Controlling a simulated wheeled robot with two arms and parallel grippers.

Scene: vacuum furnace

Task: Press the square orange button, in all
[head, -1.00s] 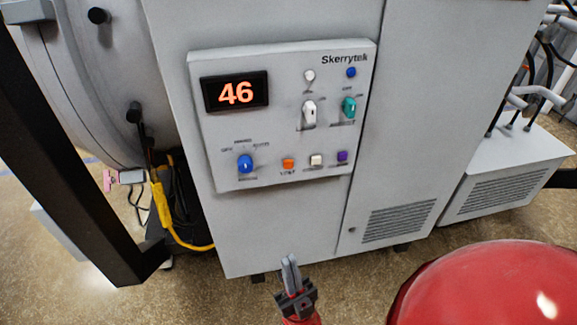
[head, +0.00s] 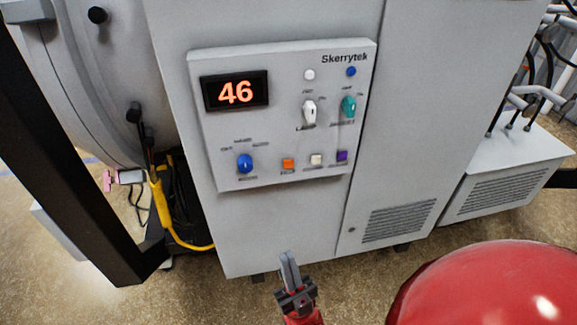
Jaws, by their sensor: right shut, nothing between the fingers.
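The square orange button (head: 288,165) sits in the lower row of the grey control panel (head: 225,130), between a blue rotary knob (head: 245,164) and a white square button (head: 316,160). A purple square button (head: 342,156) is at the right end of that row. My right gripper (head: 288,258) is shut and empty, pointing up in the picture. It shows below the panel and below the orange button, apart from it in the picture. My left gripper is not in view.
The panel also carries a display (head: 235,91) reading 46, a white switch (head: 310,112) and a teal switch (head: 348,106). A dark post (head: 75,150) and a yellow cable (head: 160,205) are at the left. A vented grey box (head: 510,180) stands at the right.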

